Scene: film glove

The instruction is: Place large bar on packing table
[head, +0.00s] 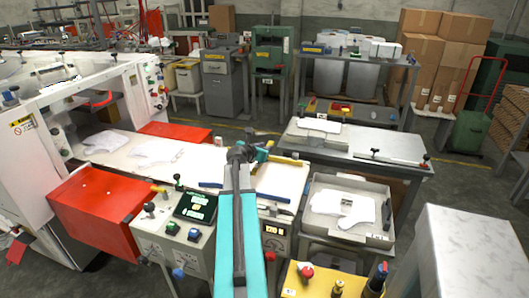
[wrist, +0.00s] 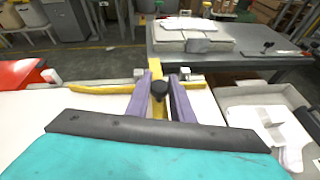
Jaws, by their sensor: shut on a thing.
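My gripper (head: 250,154) is at the end of my teal arm, above the white work surface (head: 130,157). In the wrist view, its two purple-grey fingers (wrist: 159,95) are close on either side of a yellow piece with a black knob. A long yellow bar (wrist: 98,89) runs crosswise there, sticking out to both sides of the fingers; I take it as the large bar. Its right part shows in the head view (head: 288,160). The fingers hide its middle. The grey packing table (head: 350,143) stands beyond and to the right of my gripper.
On the packing table lie a white stack (head: 318,127) and a thin bar with a red knob (head: 395,158); bare top lies between them. A grey tray (head: 318,235) with white gloves stands in front. Red panels (head: 100,200) and the white machine (head: 85,100) are left.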

